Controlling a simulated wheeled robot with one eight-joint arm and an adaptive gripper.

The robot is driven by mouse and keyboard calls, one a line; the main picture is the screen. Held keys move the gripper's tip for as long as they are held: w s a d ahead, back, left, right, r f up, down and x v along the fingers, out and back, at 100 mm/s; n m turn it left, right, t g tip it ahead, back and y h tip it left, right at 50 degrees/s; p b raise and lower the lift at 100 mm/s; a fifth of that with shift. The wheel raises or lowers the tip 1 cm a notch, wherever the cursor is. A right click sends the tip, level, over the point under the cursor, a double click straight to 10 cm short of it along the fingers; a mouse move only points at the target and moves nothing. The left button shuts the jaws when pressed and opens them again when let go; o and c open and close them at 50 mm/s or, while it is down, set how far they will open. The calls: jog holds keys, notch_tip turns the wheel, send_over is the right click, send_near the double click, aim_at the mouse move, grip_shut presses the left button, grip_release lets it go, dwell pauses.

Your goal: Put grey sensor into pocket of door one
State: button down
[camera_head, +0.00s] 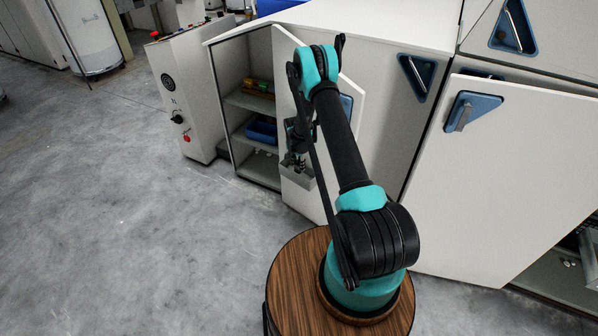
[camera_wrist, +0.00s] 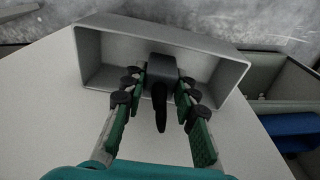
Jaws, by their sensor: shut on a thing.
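The grey sensor (camera_wrist: 162,66), a dark block with a black tail, is between the green fingers of my gripper (camera_wrist: 160,88) in the wrist view. My gripper is shut on it. The grey pocket (camera_wrist: 91,58) is an open-topped box on the white face of the door. The sensor shows over the middle of the pocket's opening; how deep it sits I cannot tell. In the head view my gripper (camera_head: 296,160) points down just above the pocket (camera_head: 298,181) on the open door (camera_head: 312,197). The sensor is too small to make out there.
Behind the open door is a cabinet with shelves (camera_head: 248,103) holding a blue bin (camera_head: 262,130) and small yellowish items. A control panel (camera_head: 186,90) stands left of it. Another white door (camera_head: 500,180) with a blue handle is at right. The floor at left is clear.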

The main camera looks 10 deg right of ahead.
aim_at(299, 170)
jog(key=shift+w+d+f, duration=0.1)
jog(key=shift+f, duration=1.85)
jog(key=c, duration=1.2)
grip_release()
jog(key=shift+f, duration=0.15)
